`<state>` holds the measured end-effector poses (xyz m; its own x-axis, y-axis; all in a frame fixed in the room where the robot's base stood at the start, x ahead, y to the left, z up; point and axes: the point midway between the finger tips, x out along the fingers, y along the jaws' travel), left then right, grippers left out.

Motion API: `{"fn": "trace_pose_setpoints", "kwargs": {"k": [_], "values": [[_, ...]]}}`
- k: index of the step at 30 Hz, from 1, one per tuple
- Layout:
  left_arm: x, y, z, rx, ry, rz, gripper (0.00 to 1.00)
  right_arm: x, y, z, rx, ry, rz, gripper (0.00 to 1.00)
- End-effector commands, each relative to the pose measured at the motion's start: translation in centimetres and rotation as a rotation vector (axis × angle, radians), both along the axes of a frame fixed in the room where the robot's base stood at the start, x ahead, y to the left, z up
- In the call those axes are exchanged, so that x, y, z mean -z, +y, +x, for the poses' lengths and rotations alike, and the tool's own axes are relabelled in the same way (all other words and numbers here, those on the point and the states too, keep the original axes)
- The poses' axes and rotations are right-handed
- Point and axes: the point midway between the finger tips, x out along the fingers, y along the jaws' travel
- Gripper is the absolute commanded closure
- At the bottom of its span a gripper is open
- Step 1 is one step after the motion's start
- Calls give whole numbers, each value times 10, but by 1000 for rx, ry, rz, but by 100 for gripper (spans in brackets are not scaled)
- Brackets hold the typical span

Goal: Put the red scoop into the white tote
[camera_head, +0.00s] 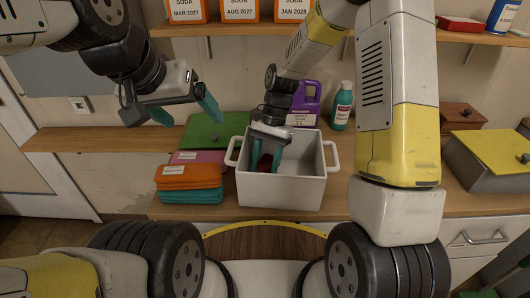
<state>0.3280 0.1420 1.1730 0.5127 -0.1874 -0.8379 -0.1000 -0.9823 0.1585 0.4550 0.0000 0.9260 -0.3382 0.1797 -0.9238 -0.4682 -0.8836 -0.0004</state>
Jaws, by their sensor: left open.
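The white tote (281,191) stands on the wooden counter with its two handles at left and right. My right gripper (266,158) reaches down into the tote, its teal fingers inside the walls. A small red piece, which looks like the red scoop (265,165), shows between those fingers inside the tote; most of it is hidden by the fingers and front wall. I cannot tell whether the fingers grip it. My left gripper (183,108) is open and empty, above the counter to the left of the tote.
Folded orange and blue cloths (188,182) lie close left of the tote, with a green board (206,132) behind. A purple jug (304,104) and a teal bottle (341,106) stand behind the tote. A grey box with a yellow lid (494,150) is at right. Shelves hang above.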

Motion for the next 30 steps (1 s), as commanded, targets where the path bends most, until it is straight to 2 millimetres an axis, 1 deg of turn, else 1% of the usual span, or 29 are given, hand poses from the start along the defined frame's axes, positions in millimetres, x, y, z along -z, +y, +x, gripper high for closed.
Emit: {"fn": "trace_pose_setpoints", "kwargs": {"k": [1,4,16,17,19,20,30], "values": [[0,0,0,0,0,0,16,8,0,-1,0,4,-1,97],[0,0,0,0,0,0,16,18,0,0,0,1,0,97],[0,0,0,0,0,0,16,23,0,0,0,0,0,97],[0,0,0,0,0,0,16,23,0,0,0,0,1,51],[0,0,0,0,0,0,16,22,0,0,0,0,1,37],[0,0,0,0,0,0,16,22,0,0,0,0,1,33],[0,0,0,0,0,0,16,20,0,0,-1,-1,1,33]]}}
